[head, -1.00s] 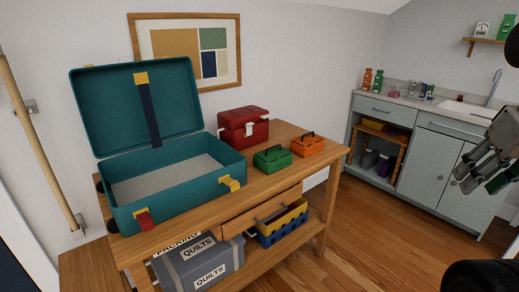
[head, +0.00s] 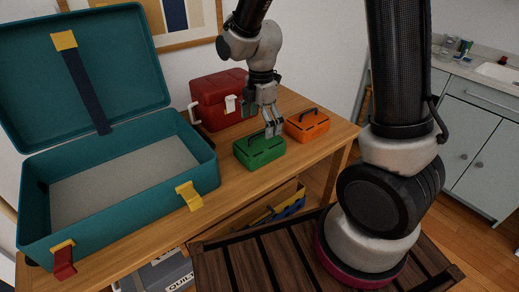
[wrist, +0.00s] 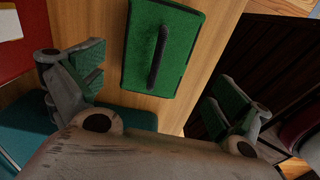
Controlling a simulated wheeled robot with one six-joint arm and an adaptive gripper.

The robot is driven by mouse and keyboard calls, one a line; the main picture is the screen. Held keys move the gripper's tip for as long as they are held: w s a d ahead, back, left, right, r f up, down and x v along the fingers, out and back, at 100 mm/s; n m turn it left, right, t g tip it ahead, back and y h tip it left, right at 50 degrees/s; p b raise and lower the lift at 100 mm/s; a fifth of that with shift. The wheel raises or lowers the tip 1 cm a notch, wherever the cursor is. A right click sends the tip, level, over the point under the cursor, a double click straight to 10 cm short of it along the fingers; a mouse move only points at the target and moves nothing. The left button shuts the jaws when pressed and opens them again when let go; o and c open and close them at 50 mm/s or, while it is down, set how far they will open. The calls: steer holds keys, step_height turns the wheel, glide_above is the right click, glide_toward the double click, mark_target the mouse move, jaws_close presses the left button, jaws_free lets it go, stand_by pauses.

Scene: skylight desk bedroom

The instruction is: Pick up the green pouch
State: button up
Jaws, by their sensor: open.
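The green pouch (head: 258,154), a small box-like case with a black handle on top, sits on the wooden table (head: 225,178). My gripper (head: 270,128) is just above it, pointing down. In the wrist view the green pouch (wrist: 166,62) lies between the two spread, green-padded fingers of my gripper (wrist: 160,88). The fingers are open and empty, with space on both sides of the pouch. In the head view the fingers hide part of the pouch's top and handle.
An orange case (head: 308,124) stands close to the right of the pouch. A red box (head: 215,97) with a white latch is behind it. A large open teal suitcase (head: 120,190) takes up the table's left side. Grey cabinets (head: 478,135) stand at the right.

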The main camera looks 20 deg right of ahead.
mark_target(259, 141)
steer(key=f, duration=0.8)
steer(key=shift+w+a+f, duration=0.1)
steer(key=shift+w+f, duration=0.1)
steer(key=shift+w, duration=0.1)
steer(key=c, duration=0.8)
